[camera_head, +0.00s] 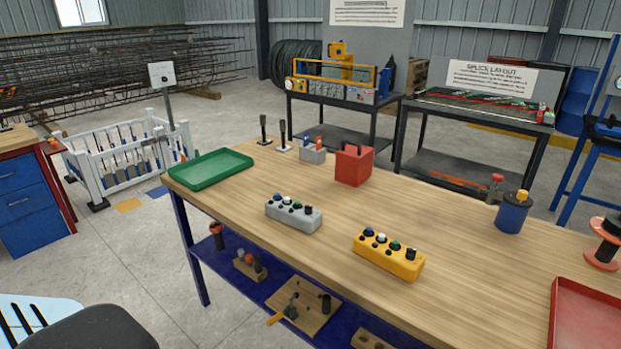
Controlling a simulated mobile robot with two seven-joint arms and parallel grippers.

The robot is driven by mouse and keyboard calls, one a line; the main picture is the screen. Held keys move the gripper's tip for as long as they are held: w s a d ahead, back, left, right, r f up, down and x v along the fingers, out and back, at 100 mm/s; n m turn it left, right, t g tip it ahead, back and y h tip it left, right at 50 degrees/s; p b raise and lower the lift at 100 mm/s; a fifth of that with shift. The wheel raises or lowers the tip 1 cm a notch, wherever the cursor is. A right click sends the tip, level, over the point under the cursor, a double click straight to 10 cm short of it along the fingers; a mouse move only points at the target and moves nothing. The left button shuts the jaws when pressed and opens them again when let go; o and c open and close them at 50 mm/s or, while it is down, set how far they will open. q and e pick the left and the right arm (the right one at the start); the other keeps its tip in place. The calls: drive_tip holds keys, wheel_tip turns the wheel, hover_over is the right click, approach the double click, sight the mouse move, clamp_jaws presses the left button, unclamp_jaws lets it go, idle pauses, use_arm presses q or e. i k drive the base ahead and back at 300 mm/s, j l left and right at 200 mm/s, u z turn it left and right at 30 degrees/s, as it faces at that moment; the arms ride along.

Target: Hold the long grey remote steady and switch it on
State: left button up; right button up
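The long grey remote (293,215) lies on the wooden workbench (330,237), near its front edge and left of the middle. It is a grey box with a row of small knobs or buttons on top, among them blue, white, green and black ones. A similar yellow remote (388,257) lies to its right and nearer to me, apart from it. Whether the grey remote is on cannot be told at this size. Neither of my grippers shows in the head view, and nothing touches the grey remote.
A green tray (209,168) is at the bench's left end. A red box (354,165) and a small grey holder (313,153) stand behind the remotes. A blue can (512,214) and a red tray (588,318) are at right. Wood around the grey remote is clear.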

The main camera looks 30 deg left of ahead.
sight(309, 211)
drive_tip(key=j, duration=1.9)
